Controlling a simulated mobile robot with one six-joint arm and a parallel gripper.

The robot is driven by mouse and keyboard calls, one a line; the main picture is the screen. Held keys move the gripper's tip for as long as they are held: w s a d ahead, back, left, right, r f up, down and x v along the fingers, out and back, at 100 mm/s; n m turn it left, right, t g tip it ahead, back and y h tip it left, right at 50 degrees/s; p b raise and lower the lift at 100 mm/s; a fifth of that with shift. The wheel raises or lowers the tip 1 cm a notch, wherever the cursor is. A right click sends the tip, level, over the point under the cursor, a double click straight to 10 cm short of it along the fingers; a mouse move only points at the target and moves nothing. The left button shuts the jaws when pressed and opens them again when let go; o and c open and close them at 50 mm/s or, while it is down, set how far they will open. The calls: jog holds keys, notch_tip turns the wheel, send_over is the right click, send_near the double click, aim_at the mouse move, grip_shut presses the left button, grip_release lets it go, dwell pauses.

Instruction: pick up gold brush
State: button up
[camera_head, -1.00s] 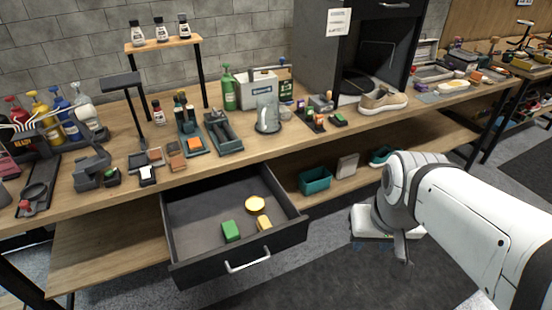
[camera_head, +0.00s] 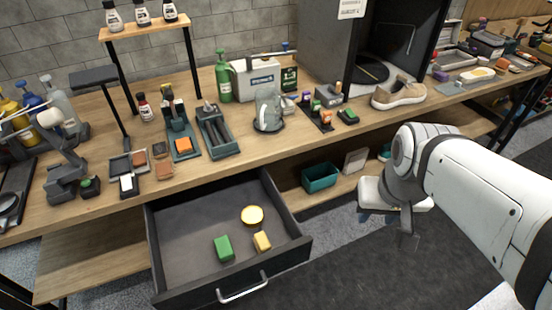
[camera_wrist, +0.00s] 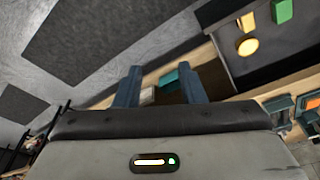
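The open drawer (camera_head: 180,204) holds a small yellow-gold block (camera_head: 262,241), a round gold piece (camera_head: 252,215) and a green block (camera_head: 223,248). The yellow-gold block looks like the gold brush, but its bristles cannot be made out. All three lie apart on the drawer floor. In the wrist view, the yellow-gold block (camera_wrist: 246,21), round gold piece (camera_wrist: 247,47) and green block (camera_wrist: 283,11) show at the upper right. My gripper (camera_wrist: 160,85) has its two blue fingers spread apart with nothing held between them. It is to the right of the drawer, clear of it.
The drawer front has a metal handle (camera_head: 242,288). The workbench (camera_head: 300,141) above carries bottles, brush trays and a tan sneaker (camera_head: 399,92). A teal bin (camera_head: 320,177) stands on the lower shelf. The floor in front of the drawer is open, with a dark mat.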

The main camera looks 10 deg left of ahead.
jog(key=shift+o, duration=1)
jog(key=shift+w+f, duration=0.1)
jog(key=shift+f, duration=0.1)
jog(key=o, duration=0.4)
jog(key=w+a+f+n+b, duration=0.1)
jog(key=w+a+f+b, duration=0.1)
jog(key=a+f, duration=0.1)
jog(key=w+a+f+n+g+b, duration=0.1)
jog(key=a+f+b, duration=0.1)
jog(key=a+f, duration=0.1)
jog(key=w+a+f+b, duration=0.2)
jog(key=a+f+b, duration=0.1)
jog(key=a+f, duration=0.1)
jog(key=shift+w+a+n, duration=0.15)
jog(key=shift+w+n, duration=0.2)
jog(key=shift+n, duration=0.05)
jog(key=shift+c, duration=0.2)
jog(key=n+g+b, duration=0.2)
jog(key=n+b, duration=0.1)
jog(key=b, duration=0.2)
send_over(263, 241)
jog(key=f, duration=1.1)
jog(key=shift+s+d, duration=0.15)
jog(key=shift+d, duration=0.2)
jog(key=shift+a+f+b, duration=0.15)
jog(key=shift+f+b, duration=0.3)
jog(key=shift+f, duration=1.55)
jog(key=shift+a+f+b, duration=0.15)
jog(key=shift+f+b, duration=0.25)
jog(key=shift+f, duration=1.55)
